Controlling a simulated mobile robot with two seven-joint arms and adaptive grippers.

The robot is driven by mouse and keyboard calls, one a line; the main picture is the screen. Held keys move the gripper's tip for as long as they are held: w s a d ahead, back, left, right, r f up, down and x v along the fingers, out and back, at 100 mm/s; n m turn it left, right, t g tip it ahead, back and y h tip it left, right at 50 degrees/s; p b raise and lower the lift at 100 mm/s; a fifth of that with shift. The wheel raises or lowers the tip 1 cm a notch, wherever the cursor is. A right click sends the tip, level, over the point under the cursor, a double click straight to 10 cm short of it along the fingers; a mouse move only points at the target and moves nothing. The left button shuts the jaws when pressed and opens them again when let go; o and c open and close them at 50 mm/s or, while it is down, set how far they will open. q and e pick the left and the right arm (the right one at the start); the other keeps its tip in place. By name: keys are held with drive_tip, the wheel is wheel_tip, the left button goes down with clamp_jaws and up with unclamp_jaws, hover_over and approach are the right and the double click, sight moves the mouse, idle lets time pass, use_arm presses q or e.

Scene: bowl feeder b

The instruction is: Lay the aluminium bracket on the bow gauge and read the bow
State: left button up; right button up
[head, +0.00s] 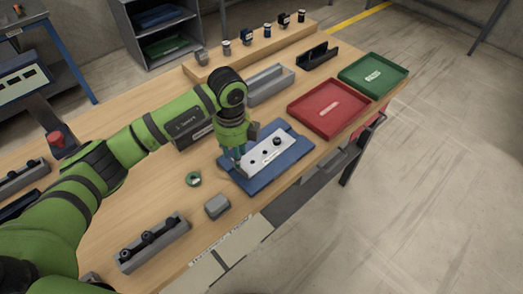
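A pale silver plate with dark round holes, which looks like the aluminium bracket (277,148), lies on or just above a blue flat base (296,157). I cannot tell whether this base is the bow gauge, and no dial or reading is legible. My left gripper (242,153) points down at the left end of the bracket, its fingers close to or touching it. The gripper's own body hides part of the bracket's end, and the gap between the fingers does not show clearly. My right gripper is not in view.
A red tray (328,108) and a green tray (373,75) lie at the right. A grey channel block (269,86) and a black holder (317,57) stand behind. A green ring (193,179), a grey block (217,206) and a rack (153,243) are nearer me.

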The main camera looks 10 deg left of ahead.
sight(239, 172)
use_arm(q)
drive_tip(key=f, duration=0.1)
drive_tip(key=f+p, duration=0.1)
drive_tip(key=f, duration=0.1)
drive_tip(key=s+f+p, duration=0.1)
drive_tip(key=shift+d+f, duration=0.2)
drive_tip(key=shift+d, duration=0.1)
drive_tip(key=shift+w+f, duration=0.1)
drive_tip(key=shift+f, duration=0.15)
clamp_jaws()
drive_tip(key=shift+r, duration=0.1)
